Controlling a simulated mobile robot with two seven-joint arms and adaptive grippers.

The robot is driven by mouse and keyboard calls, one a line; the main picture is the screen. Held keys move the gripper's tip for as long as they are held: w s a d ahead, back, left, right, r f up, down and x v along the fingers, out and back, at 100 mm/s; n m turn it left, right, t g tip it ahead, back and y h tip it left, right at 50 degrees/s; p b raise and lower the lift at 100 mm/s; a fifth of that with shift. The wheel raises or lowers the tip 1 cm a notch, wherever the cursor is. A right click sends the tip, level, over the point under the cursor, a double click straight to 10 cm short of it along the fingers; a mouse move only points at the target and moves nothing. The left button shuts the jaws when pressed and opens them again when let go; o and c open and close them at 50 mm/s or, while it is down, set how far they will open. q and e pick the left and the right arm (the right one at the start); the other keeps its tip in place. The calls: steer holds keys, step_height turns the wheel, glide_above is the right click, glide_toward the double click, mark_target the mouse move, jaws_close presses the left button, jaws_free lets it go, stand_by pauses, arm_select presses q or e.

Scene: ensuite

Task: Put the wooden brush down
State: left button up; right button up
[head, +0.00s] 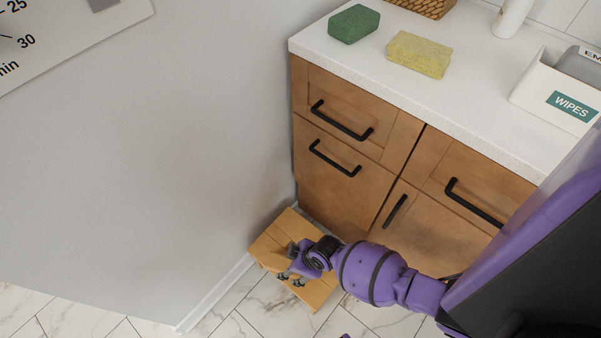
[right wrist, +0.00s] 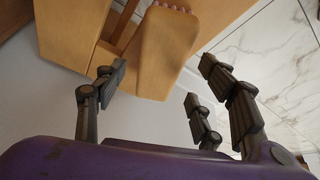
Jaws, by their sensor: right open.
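My right gripper (head: 290,278) reaches down over a low wooden stool (head: 268,245) on the floor, in the corner between wall and cabinet. In the right wrist view the right gripper (right wrist: 160,78) has its fingers spread wide apart. Beyond them is a rounded, light-wood block (right wrist: 165,52) with small pinkish nubs along its far edge; it looks like the wooden brush. It appears to lie against the stool's planks (right wrist: 75,35), and no finger clearly grips it. In the head view I cannot make out the brush. My left gripper is out of view.
The wooden cabinet (head: 340,195) with black handles stands just behind the stool. On its white counter (head: 455,95) are a green sponge (head: 353,24), a yellow sponge (head: 419,55) and a wipes box (head: 555,95). The grey wall (head: 150,170) is close at left. Marble floor (head: 245,312) shows in front.

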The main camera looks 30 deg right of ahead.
steer(key=p+v, duration=0.2)
steer(key=v, duration=0.4)
steer(key=shift+s+d+r, duration=0.1)
steer(key=shift+r, duration=0.3)
steer(key=shift+s+d+r, duration=0.15)
steer(key=shift+s+r, duration=0.05)
steer(key=shift+r, duration=0.25)
steer(key=shift+s, duration=0.1)
steer(key=s+a+r+m, duration=0.1)
steer(key=s+a+m, duration=0.1)
steer(key=s, duration=0.6)
steer(key=s+d+r+m+t+h, duration=0.1)
steer(key=s+d+r+m, duration=0.2)
steer(key=s+r, duration=0.3)
steer(key=s+d+r+m+t+h, duration=0.1)
steer(key=s+d+r+m+t, duration=0.1)
steer(key=s+r, duration=0.4)
steer(key=shift+s+d+r+m+h, duration=0.4)
steer(key=shift+s+d+m, duration=0.15)
steer(key=shift+s, duration=0.5)
steer(key=shift+f, duration=0.1)
